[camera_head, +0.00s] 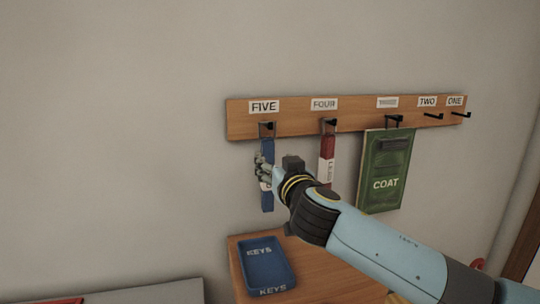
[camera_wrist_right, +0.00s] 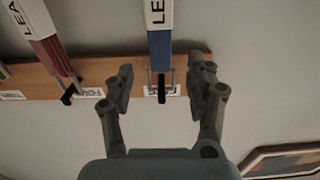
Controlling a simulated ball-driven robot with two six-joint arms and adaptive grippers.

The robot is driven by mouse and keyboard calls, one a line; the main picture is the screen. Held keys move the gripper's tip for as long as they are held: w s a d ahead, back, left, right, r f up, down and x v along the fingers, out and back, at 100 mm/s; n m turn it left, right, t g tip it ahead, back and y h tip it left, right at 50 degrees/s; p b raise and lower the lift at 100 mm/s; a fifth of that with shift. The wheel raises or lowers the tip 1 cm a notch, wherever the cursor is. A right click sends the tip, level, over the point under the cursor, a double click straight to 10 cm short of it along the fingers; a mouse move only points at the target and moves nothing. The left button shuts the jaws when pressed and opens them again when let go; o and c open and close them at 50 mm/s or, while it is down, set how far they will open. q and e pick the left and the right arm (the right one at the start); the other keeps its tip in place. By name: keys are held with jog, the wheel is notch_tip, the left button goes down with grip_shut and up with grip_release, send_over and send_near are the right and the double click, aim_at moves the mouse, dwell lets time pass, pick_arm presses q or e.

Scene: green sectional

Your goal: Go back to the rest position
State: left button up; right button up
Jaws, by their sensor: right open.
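My right gripper (camera_head: 263,172) is in front of the blue and white strap (camera_head: 267,200) that hangs from the hook under the FIVE label. In the right wrist view, which is upside down, the gripper (camera_wrist_right: 162,68) is open. The blue end of the strap (camera_wrist_right: 160,50) and its black hook (camera_wrist_right: 161,90) show between the two fingers, with gaps on both sides. I cannot tell how far the fingers are from the strap in depth. My left gripper is not in view.
A wooden hook rail (camera_head: 350,114) crosses the wall. A red and white strap (camera_head: 327,150) hangs at FOUR and a green COAT bag (camera_head: 386,165) at THREE. Hooks TWO and ONE are bare. A blue KEYS tray (camera_head: 266,265) sits on a wooden top (camera_head: 325,280) below.

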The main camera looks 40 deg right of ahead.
jog(key=v, duration=0.4)
jog(key=shift+s+a, duration=0.15)
jog(key=shift+s, duration=0.05)
